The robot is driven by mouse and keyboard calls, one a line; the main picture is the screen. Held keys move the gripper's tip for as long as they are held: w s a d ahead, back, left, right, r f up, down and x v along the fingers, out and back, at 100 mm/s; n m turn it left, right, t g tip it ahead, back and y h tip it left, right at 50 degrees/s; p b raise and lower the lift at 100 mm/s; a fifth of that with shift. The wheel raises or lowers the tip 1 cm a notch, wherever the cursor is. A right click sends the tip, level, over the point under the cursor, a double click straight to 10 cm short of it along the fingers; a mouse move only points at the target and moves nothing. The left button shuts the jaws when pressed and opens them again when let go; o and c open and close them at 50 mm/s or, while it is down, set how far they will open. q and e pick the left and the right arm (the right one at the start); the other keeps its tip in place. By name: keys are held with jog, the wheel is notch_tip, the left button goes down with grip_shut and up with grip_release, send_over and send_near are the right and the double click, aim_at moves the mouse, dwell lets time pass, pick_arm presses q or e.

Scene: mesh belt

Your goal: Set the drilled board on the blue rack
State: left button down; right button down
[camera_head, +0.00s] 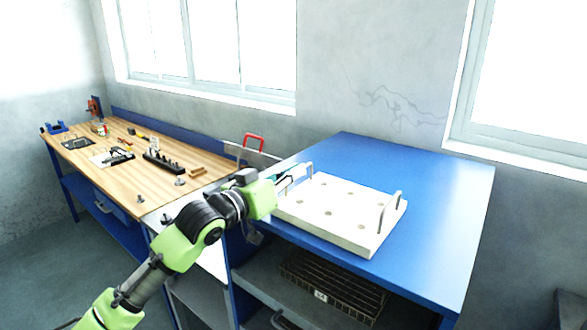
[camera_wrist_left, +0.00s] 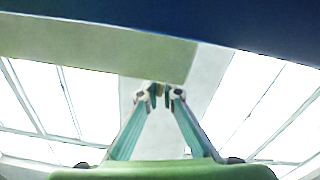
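The drilled board (camera_head: 327,207) is a pale, thick slab with several round holes and an upright metal handle at each end. In the head view it lies flat on the blue top of the rack (camera_head: 440,215), near the rack's left front edge. My left gripper (camera_head: 297,176) is at the board's left-end handle, its fingers close together around it. In the left wrist view the fingertips (camera_wrist_left: 161,94) nearly meet at a small dark part, under the board's pale surface (camera_wrist_left: 90,48). The exact contact is partly hidden. My right gripper is in neither view.
A wooden workbench (camera_head: 190,148) with several tools stands to the left. A red-handled item (camera_head: 254,139) sits behind the gripper. A dark crate (camera_head: 330,285) is on the shelf below. The rack top is bare behind and right of the board.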

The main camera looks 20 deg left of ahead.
pick_arm(q)
jog(key=c, duration=2.4)
grip_release()
jog(key=shift+c, duration=0.2)
jog(key=shift+o, duration=1)
jog(key=shift+s+a+f+b, duration=0.2)
jog(key=shift+s+b, duration=0.1)
jog(key=shift+s, duration=0.1)
jog(key=b+v, duration=0.4)
jog(key=v, duration=0.7)
jog(key=shift+r, duration=0.15)
jog(key=shift+d, duration=0.1)
